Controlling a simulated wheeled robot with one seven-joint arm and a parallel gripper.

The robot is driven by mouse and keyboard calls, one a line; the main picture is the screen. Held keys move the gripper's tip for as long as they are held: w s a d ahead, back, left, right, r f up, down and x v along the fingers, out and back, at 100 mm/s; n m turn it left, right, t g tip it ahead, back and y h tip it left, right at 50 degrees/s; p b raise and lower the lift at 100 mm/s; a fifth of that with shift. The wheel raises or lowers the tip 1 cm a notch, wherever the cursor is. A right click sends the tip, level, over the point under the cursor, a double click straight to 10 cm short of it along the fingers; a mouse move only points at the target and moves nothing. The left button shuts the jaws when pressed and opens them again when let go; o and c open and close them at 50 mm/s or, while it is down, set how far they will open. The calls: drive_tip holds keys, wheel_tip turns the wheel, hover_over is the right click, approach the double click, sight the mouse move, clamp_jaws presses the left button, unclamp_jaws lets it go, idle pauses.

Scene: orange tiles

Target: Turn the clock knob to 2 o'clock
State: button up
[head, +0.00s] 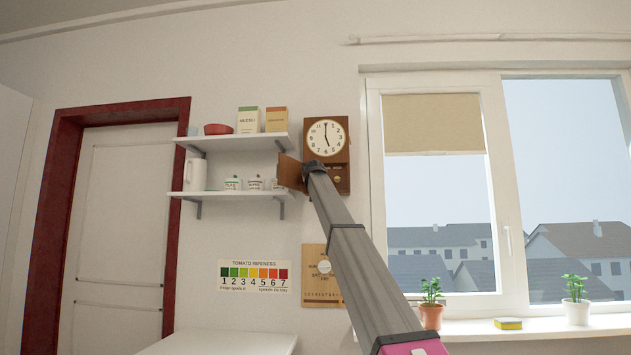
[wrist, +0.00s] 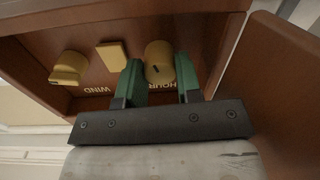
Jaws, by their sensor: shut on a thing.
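The wooden wall clock (head: 341,158) hangs between the shelves and the window. Its white dial (head: 327,137) has one hand straight up at 12 and one pointing near 5. A small brown door (head: 290,172) stands open at its lower left; this door also shows at the right of the wrist view (wrist: 284,100). In the wrist view, the round yellow hour knob (wrist: 159,56) sits in the open case above the letters "HOUR". My gripper (wrist: 160,75) has its green fingers on either side of this knob, shut on it. My arm hides part of the lower case in the head view.
Two more yellow knobs, a rectangular one (wrist: 112,56) and one by the letters "WIND" (wrist: 68,68), sit left of the held knob. Shelves (head: 232,143) with kitchen items are left of the clock. A window (head: 440,205) is at right.

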drive_tip(key=shift+n, duration=0.5)
drive_tip(key=o, duration=0.9)
drive_tip(key=shift+s, duration=0.1)
drive_tip(key=s, duration=1)
drive_tip(key=shift+s, duration=0.35)
drive_tip(key=shift+o, duration=0.2)
